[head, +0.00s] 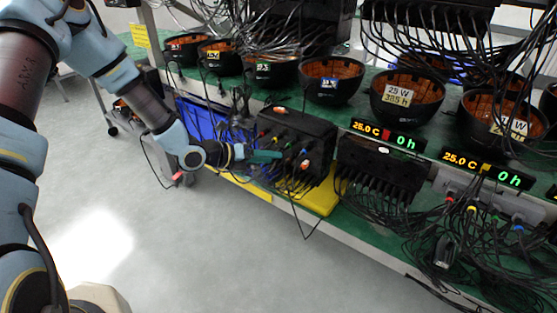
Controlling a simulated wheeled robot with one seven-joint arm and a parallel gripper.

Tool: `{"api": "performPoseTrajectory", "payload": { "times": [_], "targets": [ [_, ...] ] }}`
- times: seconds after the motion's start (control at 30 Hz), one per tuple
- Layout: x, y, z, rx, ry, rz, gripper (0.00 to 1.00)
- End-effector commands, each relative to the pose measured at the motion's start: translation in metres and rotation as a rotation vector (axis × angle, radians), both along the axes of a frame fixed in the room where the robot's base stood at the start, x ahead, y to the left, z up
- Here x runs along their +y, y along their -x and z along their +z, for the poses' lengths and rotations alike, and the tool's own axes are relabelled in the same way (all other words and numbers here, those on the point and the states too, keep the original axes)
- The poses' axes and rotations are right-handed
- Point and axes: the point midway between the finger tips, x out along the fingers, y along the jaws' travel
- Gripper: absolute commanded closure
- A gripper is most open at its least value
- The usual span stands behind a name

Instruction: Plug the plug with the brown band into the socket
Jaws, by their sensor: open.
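A black box (318,133) stands at the shelf's front edge, with several plugs with coloured bands on its near face. An orange-brown spot (304,165) shows low on that face, and another orange-brown piece (280,110) lies at the box's top left. At this size I cannot tell which is the plug with the brown band, nor make out the empty socket. My gripper (268,156) reaches in from the left, with its teal fingers close to the left part of the box's face. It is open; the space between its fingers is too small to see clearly.
Black bowl-shaped lamps (332,80) line the shelf behind, with cables above. A second black block (381,165) and tangled cables (475,235) are to the right. A loose cable with a red-orange end (178,177) hangs at the left. The floor (200,240) in front is clear.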

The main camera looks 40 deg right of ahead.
Motion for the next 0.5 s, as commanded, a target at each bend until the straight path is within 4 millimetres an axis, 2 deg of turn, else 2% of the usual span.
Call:
{"api": "performPoseTrajectory", "payload": {
  "times": [0.03, 0.2, 0.33, 0.5],
  "targets": [
    [0.010, -0.002, 0.003, -0.001, -0.001, 0.002, 0.48],
    [0.037, -0.007, 0.016, -0.001, 0.000, 0.001, 0.48],
    [0.049, -0.008, 0.022, -0.001, 0.000, 0.000, 0.48],
    [0.054, -0.009, 0.025, 0.000, 0.001, -0.002, 0.48]
  ]
}}
